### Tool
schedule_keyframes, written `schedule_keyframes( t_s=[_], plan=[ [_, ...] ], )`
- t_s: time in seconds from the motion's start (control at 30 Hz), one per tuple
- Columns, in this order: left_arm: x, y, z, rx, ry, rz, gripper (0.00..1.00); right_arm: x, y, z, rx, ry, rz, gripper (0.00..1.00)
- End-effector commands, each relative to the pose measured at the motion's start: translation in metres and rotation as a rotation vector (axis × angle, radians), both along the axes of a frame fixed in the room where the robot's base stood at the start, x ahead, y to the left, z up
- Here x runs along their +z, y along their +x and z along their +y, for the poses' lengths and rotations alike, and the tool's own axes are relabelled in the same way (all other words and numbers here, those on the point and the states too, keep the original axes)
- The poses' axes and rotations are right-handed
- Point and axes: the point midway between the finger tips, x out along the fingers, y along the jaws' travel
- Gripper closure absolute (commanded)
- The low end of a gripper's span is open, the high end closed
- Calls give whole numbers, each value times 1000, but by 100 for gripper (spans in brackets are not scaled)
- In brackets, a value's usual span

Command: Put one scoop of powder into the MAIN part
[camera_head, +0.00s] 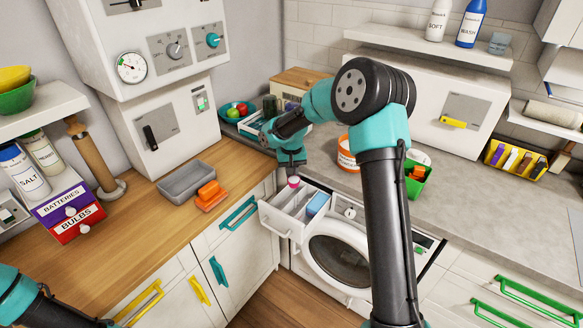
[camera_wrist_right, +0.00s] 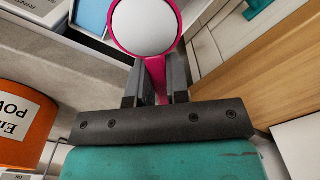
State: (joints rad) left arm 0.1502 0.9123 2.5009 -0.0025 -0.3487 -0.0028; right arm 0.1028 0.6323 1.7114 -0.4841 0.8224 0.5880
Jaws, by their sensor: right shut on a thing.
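My right gripper (camera_wrist_right: 158,78) is shut on the handle of a pink scoop (camera_wrist_right: 158,70). The scoop's round bowl shows a smooth white fill, level with its rim. In the head view the scoop (camera_head: 293,182) is over the open detergent drawer (camera_head: 283,229) of the washing machine, near its back left. The drawer has white dividers and a blue piece (camera_head: 317,204) in its right part. In the wrist view the blue piece (camera_wrist_right: 92,16) is left of the scoop. I cannot tell which compartment lies under the bowl. Only part of my left arm shows at the lower left; its gripper is out of view.
An orange powder tub (camera_head: 347,153) stands on the grey counter behind the machine; its label is partly readable in the wrist view (camera_wrist_right: 22,115). A green box (camera_head: 419,184) stands further right. A grey tray (camera_head: 187,181) and orange blocks (camera_head: 210,196) lie on the wooden counter.

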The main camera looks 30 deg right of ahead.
Motion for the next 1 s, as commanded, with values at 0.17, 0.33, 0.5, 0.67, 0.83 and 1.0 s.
schedule_keyframes(
  t_s=[0.17,0.33,0.5,0.67,0.83,1.0],
  plan=[
    [0,0,0,0,0,0,61,-9,0,0,0,-3,1,100],
    [0,0,0,0,0,0,61,-9,1,3,5,-124,47,100],
    [0,0,0,0,0,0,61,-10,1,5,4,-264,99,100],
    [0,0,0,0,0,0,61,-11,2,7,4,-424,157,100],
    [0,0,0,0,0,0,61,-12,3,8,4,-592,218,100],
    [0,0,0,0,0,0,61,-14,4,10,3,-751,276,100]
  ],
)
